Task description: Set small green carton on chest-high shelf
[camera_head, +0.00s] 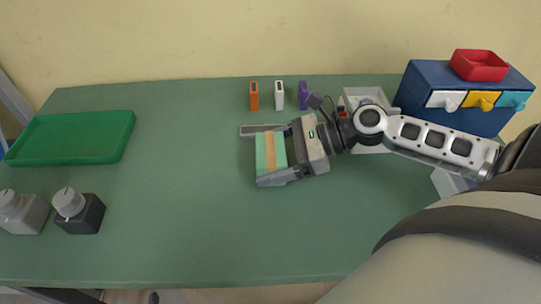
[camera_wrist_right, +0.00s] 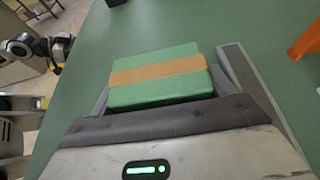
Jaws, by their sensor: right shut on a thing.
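The small green carton (camera_head: 269,152) has a tan tape band across it. My right gripper (camera_head: 268,156) is shut on it, with one finger on each side, over the middle of the green table. In the right wrist view, the carton (camera_wrist_right: 160,78) sits between the fingers of the right gripper (camera_wrist_right: 165,90). I cannot tell whether the carton touches the table. My left gripper does not show in the head view. No chest-high shelf can be made out in these views.
A green tray (camera_head: 72,160) lies at the left, with two knobbed boxes (camera_head: 80,212) in front of it. Orange (camera_head: 254,96), white (camera_head: 279,94) and purple (camera_head: 303,95) items stand behind the gripper. A blue drawer unit (camera_head: 423,78) bears a red bin (camera_head: 478,73). The table's front middle is clear.

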